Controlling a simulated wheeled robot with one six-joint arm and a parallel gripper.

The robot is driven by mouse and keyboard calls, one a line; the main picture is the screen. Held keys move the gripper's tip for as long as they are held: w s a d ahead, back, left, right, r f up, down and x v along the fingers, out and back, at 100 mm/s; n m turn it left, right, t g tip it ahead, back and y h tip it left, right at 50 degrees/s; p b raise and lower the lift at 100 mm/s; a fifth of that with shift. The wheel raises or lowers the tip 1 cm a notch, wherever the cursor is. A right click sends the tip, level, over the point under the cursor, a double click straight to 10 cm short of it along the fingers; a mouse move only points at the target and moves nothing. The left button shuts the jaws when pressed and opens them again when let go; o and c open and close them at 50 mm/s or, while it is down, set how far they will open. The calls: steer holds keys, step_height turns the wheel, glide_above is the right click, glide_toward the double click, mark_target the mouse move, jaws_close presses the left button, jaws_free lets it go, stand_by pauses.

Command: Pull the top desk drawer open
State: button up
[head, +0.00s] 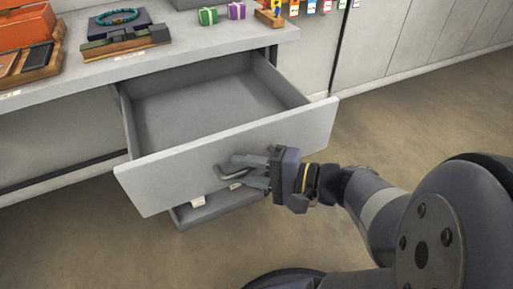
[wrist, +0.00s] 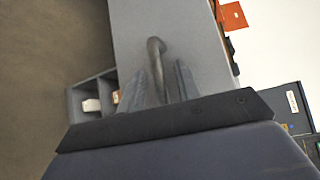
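The top desk drawer (head: 225,148) is pulled far out from the desk, and its empty inside shows in the head view. Its pale front panel (head: 160,184) faces my arm and also shows in the wrist view (wrist: 196,38). The dark curved handle (head: 232,173) sits on this front and also shows in the wrist view (wrist: 157,58). My gripper (head: 250,172) is at the handle, with one finger on each side of it. The fingers look closed on the handle, though the contact is partly hidden. In the wrist view the fingers (wrist: 170,82) flank the bar closely.
A lower drawer (head: 215,208) stands slightly out below, with small pale items in it. The floor (head: 420,125) to the right is clear.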

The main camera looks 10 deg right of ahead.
steer(key=p+v, duration=0.1)
steer(key=v, duration=0.9)
steer(key=shift+s+d+p, duration=0.2)
steer(key=shift+d+p, duration=0.1)
steer(key=shift+a, duration=0.1)
stand_by(0.5)
steer(key=shift+b+x, duration=0.8)
steer(key=shift+x, duration=4.45)
steer(key=shift+w, duration=0.1)
